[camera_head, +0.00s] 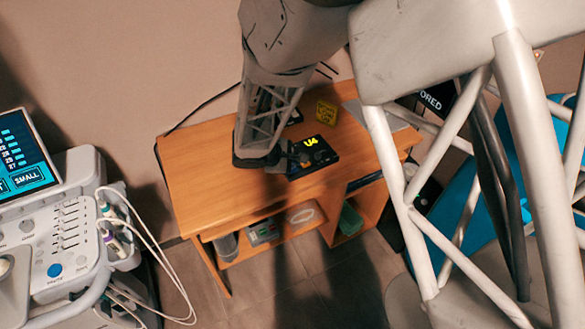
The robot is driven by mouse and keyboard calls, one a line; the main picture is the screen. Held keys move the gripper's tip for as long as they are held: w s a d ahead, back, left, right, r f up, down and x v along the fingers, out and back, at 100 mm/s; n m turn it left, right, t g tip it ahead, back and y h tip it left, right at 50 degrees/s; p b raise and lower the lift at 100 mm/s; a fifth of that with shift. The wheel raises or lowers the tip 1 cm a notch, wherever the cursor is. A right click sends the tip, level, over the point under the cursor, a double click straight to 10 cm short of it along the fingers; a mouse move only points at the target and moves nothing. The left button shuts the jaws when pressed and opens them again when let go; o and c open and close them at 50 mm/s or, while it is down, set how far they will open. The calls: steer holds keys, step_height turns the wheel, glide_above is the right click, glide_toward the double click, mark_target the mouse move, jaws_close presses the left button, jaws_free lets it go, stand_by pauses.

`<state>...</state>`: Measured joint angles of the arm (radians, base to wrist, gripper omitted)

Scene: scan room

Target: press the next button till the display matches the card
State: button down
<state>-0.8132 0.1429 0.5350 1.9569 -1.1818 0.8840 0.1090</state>
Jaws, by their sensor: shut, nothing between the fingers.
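A small black device (317,160) lies on the wooden desk (204,180), near its front edge. Its display (311,141) shows yellow characters that look like "U4". Small round buttons seem to sit below the display; their labels are too small to read. A yellow card (326,112) with dark markings stands behind the device; I cannot read it. My gripper (287,154) is shut and empty, low over the left side of the device. It hides part of that side, and I cannot tell whether it touches a button.
A medical console (75,235) with a lit screen and cables stands at the left. Shelves under the desk hold a green item (349,218) and other things. The desk's left part is clear. Grey struts block much of the right.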

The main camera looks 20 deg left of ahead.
mark_target(293, 170)
steer(key=shift+f, duration=0.8)
stand_by(1.4)
steer(key=shift+r, duration=0.8)
steer(key=shift+r, duration=0.15)
stand_by(0.3)
steer(key=shift+r, duration=2.4)
